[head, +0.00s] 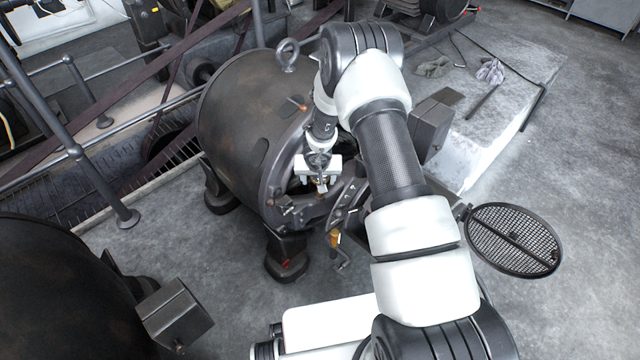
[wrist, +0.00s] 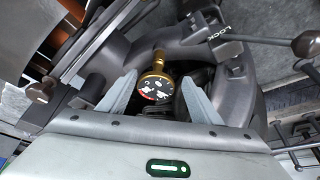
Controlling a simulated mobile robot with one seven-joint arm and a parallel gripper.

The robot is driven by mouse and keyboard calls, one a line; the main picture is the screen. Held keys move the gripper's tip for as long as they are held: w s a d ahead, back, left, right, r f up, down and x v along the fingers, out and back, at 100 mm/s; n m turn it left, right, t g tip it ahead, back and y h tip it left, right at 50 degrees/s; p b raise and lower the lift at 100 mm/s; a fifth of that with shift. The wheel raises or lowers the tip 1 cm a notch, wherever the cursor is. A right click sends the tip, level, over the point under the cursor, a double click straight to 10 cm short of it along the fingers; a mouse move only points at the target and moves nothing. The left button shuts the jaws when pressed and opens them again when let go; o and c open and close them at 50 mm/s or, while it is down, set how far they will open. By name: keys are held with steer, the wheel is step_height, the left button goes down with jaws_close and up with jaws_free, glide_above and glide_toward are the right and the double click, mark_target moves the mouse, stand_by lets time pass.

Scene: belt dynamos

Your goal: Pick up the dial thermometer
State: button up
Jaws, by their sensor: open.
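The dial thermometer shows in the wrist view (wrist: 155,88). It has a round black face with white and red markings, a brass rim and a brass stem pointing up in the picture. It sits at the dark metal housing of the dynamo. My gripper (wrist: 159,79) is open, with one grey finger on each side of the dial. I cannot tell whether either finger touches it. In the head view my gripper (head: 319,181) is at the front end of the large dark dynamo (head: 245,120), and the thermometer is too small there to make out clearly.
In the wrist view a dark lever with a ball end (wrist: 305,44) and a part marked LOCK (wrist: 222,33) are close on the right. In the head view a round mesh cover (head: 514,240) stands open at right. Railings (head: 75,150) run at left.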

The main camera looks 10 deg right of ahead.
steer(key=x, duration=0.2)
steer(key=b+x, duration=0.1)
steer(key=x, duration=0.2)
steer(key=b+x, duration=0.1)
steer(key=x, duration=0.1)
steer(key=shift+w+d+f, duration=0.2)
steer(key=shift+w+d, duration=0.15)
steer(key=shift+w, duration=0.1)
steer(key=c, duration=1.1)
step_height(320, 180, up, 10)
steer(key=p, duration=0.4)
steer(key=shift+r, duration=0.1)
steer(key=shift+c, duration=0.2)
